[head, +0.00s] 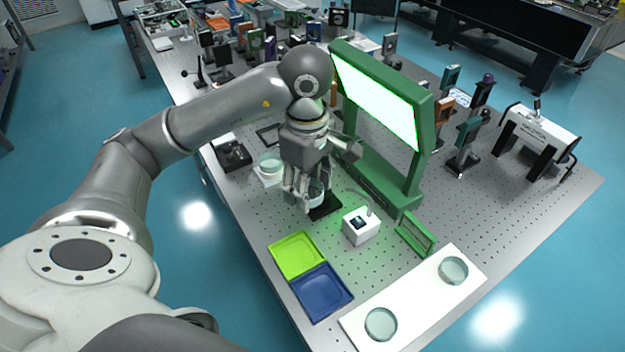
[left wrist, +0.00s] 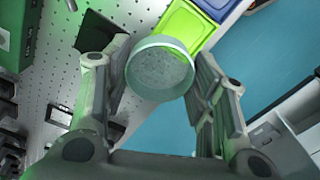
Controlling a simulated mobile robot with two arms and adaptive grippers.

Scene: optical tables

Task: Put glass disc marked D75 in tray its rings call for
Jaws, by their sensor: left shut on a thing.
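My left gripper (head: 306,192) is shut on a clear glass disc (head: 317,190) above the optical table, near a black square pad. The disc shows between the fingers in the left wrist view (left wrist: 160,70); I cannot read a marking on it. A lime-green tray (head: 275,249) and a blue tray (head: 340,309) lie side by side at the table's near left edge. Both look empty. Other glass discs lie on a white board, one at its near end (head: 381,324) and one at its far end (head: 453,270). Another disc (head: 271,161) sits on a white stand left of the gripper. My right gripper is not seen.
A green-framed bright light panel (head: 428,120) stands right of the gripper. A small white box with a display (head: 367,234) and a low green frame (head: 415,235) stand between it and the white board (head: 412,306). Several optical mounts crowd the back.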

